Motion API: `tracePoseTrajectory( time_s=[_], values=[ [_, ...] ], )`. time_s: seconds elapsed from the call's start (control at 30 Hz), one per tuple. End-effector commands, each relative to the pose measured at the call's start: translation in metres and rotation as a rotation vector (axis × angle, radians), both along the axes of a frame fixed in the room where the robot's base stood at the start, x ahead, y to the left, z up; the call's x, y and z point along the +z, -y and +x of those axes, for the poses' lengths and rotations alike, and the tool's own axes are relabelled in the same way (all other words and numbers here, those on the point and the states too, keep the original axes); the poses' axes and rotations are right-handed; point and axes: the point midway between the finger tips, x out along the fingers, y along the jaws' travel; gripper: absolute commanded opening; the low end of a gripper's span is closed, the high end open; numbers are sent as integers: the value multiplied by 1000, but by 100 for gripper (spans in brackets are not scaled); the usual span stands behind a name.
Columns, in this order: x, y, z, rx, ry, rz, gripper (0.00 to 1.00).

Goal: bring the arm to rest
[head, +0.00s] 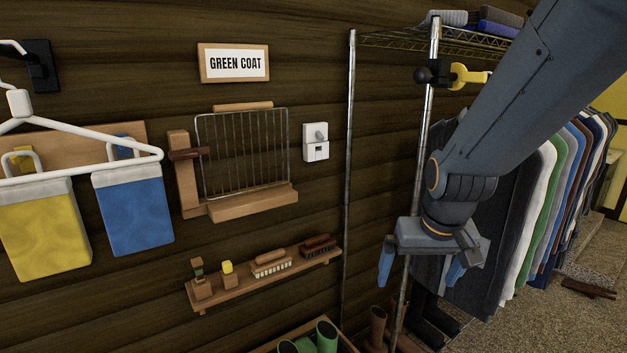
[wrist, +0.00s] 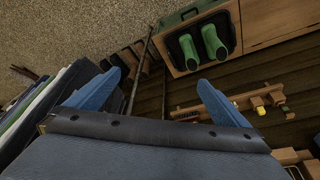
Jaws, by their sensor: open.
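My gripper (head: 420,272) hangs from my dark grey arm at the right of the head view, pointing down. Its two blue fingers are spread wide apart with nothing between them. In the wrist view my gripper (wrist: 165,95) shows the same two blue fingertips apart, with empty space between. It is in front of the metal rack, close to the hanging coats (head: 545,200). I cannot tell whether it touches them.
A metal rack (head: 349,150) stands beside the coats. On the wooden wall are a GREEN COAT sign (head: 234,63), a wire rack (head: 243,150), a switch (head: 316,142) and a brush shelf (head: 265,272). Yellow (head: 45,230) and blue cloths (head: 135,212) hang left. Green boots (wrist: 214,42) stand below.

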Motion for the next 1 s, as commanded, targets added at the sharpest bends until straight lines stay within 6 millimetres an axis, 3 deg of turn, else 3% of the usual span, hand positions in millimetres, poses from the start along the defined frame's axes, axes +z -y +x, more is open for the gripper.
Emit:
tracePoseTrajectory(
  time_s=[0.1, 0.23, 0.7, 0.83, 1.0],
  values=[
    [-35, -9, -39, 20, -63, -2, 100],
    [-65, -13, -75, 36, -116, -4, 100],
    [-156, -12, -69, 35, -211, -2, 100],
    [-170, -12, -70, 35, -230, -1, 100],
    [-173, -12, -71, 35, -238, -1, 100]
  ],
)
